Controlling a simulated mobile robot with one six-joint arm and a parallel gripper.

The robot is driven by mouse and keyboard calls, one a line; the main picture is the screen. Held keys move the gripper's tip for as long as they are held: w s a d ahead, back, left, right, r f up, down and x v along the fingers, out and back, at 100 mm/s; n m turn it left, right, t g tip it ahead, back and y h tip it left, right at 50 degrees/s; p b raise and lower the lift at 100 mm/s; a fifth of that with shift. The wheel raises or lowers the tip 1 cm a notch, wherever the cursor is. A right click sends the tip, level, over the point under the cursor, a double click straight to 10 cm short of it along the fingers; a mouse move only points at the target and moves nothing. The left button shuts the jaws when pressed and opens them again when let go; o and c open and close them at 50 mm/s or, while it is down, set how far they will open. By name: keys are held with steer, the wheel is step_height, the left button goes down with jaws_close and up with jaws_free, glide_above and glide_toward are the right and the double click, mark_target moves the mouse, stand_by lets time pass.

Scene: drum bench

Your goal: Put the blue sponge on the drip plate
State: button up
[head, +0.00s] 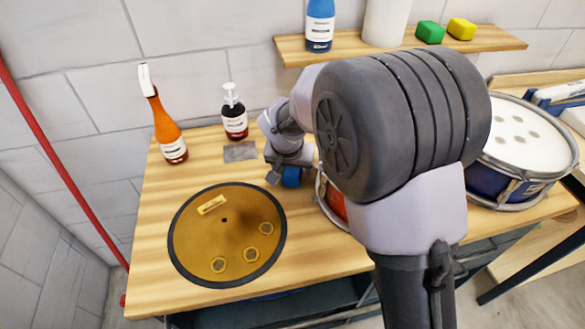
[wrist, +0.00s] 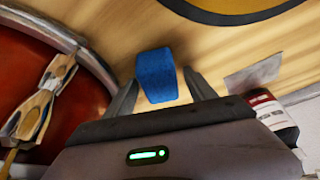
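The blue sponge (head: 291,178) is on the wooden bench, partly hidden under my gripper (head: 282,174) in the head view. In the wrist view the sponge (wrist: 157,74) lies between the two spread fingertips of my gripper (wrist: 163,88). The fingers are apart, and a gap shows at the right finger; I cannot tell whether the left one touches. A flat grey rectangle, which looks like the drip plate (head: 240,151), lies bare on the bench left of my gripper. It also shows at the right in the wrist view (wrist: 253,74).
A dark pump bottle (head: 235,122) stands behind the grey plate, and an orange spray bottle (head: 169,135) stands further left. A brass cymbal (head: 227,236) lies in front. A red drum (head: 332,203) stands close right of my gripper. A shelf (head: 490,41) hangs above.

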steer(key=shift+o, duration=0.6)
steer(key=p+v, duration=0.6)
steer(key=v, duration=1.2)
steer(key=shift+w+a, duration=0.25)
steer(key=shift+a, duration=0.05)
steer(key=b, duration=0.5)
glide_toward(290, 173)
steer(key=w+f, duration=0.3)
steer(key=f, duration=0.1)
steer(key=shift+w+d+f, duration=0.1)
steer(key=shift+w+f, duration=0.1)
steer(key=shift+w, duration=0.2)
steer(key=b+x, duration=0.1)
steer(key=x, duration=0.2)
steer(key=b+x, duration=0.1)
steer(key=x, duration=0.1)
steer(key=shift+d+f, duration=0.25)
steer(key=shift+f, duration=0.2)
steer(key=shift+r, duration=0.15)
